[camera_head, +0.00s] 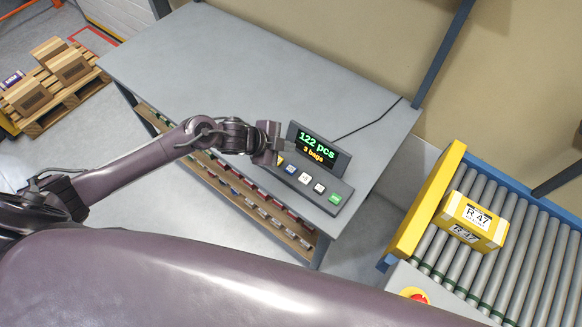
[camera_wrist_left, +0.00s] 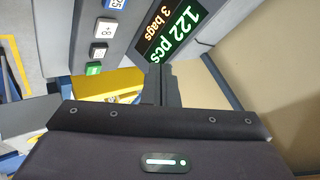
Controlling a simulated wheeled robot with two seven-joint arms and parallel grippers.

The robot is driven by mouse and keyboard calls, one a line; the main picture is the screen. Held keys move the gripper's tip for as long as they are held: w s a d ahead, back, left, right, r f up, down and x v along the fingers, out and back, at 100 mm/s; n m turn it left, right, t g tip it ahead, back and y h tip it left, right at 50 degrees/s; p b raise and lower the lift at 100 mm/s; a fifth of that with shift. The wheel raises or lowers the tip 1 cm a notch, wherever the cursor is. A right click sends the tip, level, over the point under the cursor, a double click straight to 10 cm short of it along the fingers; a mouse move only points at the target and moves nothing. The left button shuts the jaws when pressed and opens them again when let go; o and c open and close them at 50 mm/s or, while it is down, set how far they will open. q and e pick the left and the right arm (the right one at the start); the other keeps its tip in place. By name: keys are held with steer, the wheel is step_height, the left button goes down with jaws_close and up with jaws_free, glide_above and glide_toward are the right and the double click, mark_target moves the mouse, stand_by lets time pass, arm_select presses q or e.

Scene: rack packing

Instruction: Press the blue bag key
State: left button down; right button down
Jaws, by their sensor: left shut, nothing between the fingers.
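The blue key (camera_head: 291,169) is on the sloped key panel of a grey counting terminal, between a yellow key (camera_head: 280,161) and white keys. In the left wrist view the blue key (camera_wrist_left: 115,4) is at the top edge, partly cut off. The terminal's display (camera_head: 317,147) reads "122 pcs" and "3 bags". My left gripper (camera_head: 279,145) is at the left end of the terminal, close to the yellow and blue keys. In the left wrist view its fingers (camera_wrist_left: 161,82) are together and empty, pointing toward the display's lower edge. Contact with any key cannot be told. My right gripper is out of view.
Two white keys (camera_head: 304,178) and a green key (camera_head: 335,198) continue the row. The terminal stands on a grey table (camera_head: 230,70), mostly clear behind it. A roller conveyor (camera_head: 520,260) with a yellow box (camera_head: 470,222) is to the right. Pallets with boxes (camera_head: 67,64) are far left.

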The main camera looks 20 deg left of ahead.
arm_select(q)
steer(key=shift+f, duration=0.15)
steer(key=b, duration=0.7)
glide_above(287, 170)
step_height(287, 170, down, 8)
steer(key=shift+r, duration=0.15)
steer(key=shift+f+b, duration=0.3)
steer(key=shift+f, duration=0.15)
steer(key=shift+f, duration=0.15)
stand_by(1.1)
steer(key=shift+f, duration=0.25)
